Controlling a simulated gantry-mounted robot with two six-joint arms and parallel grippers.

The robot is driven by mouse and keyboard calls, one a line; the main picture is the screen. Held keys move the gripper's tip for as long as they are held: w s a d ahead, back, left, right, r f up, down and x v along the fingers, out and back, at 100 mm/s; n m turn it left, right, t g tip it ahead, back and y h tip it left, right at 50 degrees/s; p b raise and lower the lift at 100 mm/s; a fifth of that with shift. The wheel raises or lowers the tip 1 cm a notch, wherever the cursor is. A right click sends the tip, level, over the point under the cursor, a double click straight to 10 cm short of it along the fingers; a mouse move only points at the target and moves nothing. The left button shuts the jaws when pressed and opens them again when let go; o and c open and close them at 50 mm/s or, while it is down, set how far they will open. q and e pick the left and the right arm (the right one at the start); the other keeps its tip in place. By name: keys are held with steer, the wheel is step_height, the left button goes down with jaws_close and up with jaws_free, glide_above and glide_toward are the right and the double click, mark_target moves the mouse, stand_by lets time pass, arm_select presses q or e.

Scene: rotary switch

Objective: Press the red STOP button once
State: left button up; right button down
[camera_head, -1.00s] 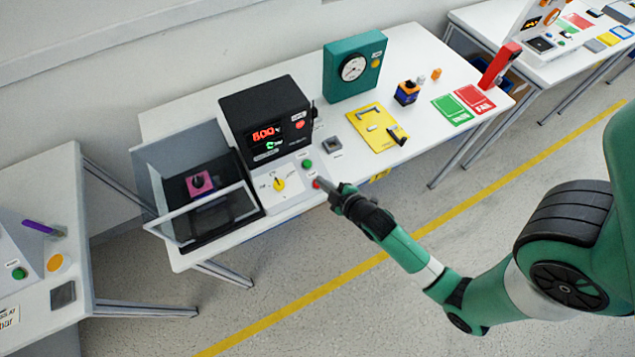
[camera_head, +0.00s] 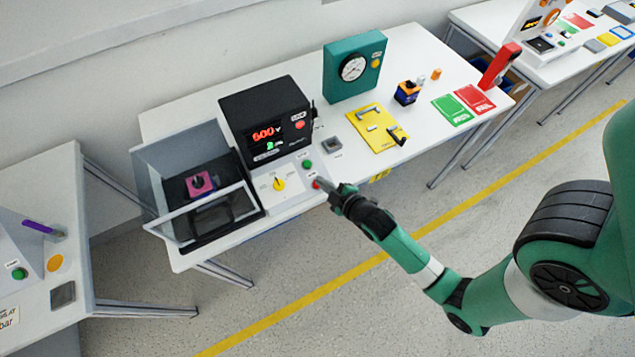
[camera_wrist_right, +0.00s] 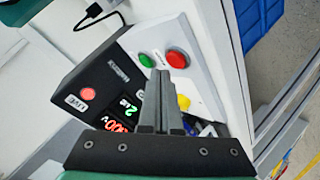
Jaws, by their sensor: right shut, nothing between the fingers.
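The red STOP button (camera_head: 317,183) sits on the sloping white front panel of the black tester, near the panel's right corner. In the right wrist view the red button (camera_wrist_right: 177,59) shows whole, just beyond the fingertips and a little to their right. My right gripper (camera_head: 329,185) is shut and empty, its tip close beside the button in the head view. Its two fingers (camera_wrist_right: 160,75) lie together in the wrist view. I cannot tell whether the tip touches the button. My left gripper is not in view.
A green button (camera_head: 307,164) and a yellow rotary knob (camera_head: 279,184) are on the same panel. The black tester (camera_head: 265,118) has a lit display. A clear-sided box (camera_head: 160,225) stands to its left. A yellow board (camera_head: 372,133) lies to its right.

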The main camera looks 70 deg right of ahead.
steer(key=shift+f, duration=0.15)
stand_by(0.3)
steer(key=shift+w+d+f, duration=0.1)
steer(key=shift+f, duration=0.15)
steer(key=shift+w+d+f+b, duration=0.1)
steer(key=shift+f+b, duration=0.35)
stand_by(0.5)
stand_by(0.3)
steer(key=shift+s+a+r+p, duration=0.2)
steer(key=shift+r+p, duration=0.6)
steer(key=shift+p, duration=0.15)
steer(key=r+p, duration=0.3)
steer(key=s+a+r+p, duration=0.1)
steer(key=p, duration=0.1)
steer(key=shift+s+r, duration=0.1)
steer(key=shift+r, duration=0.3)
stand_by(0.3)
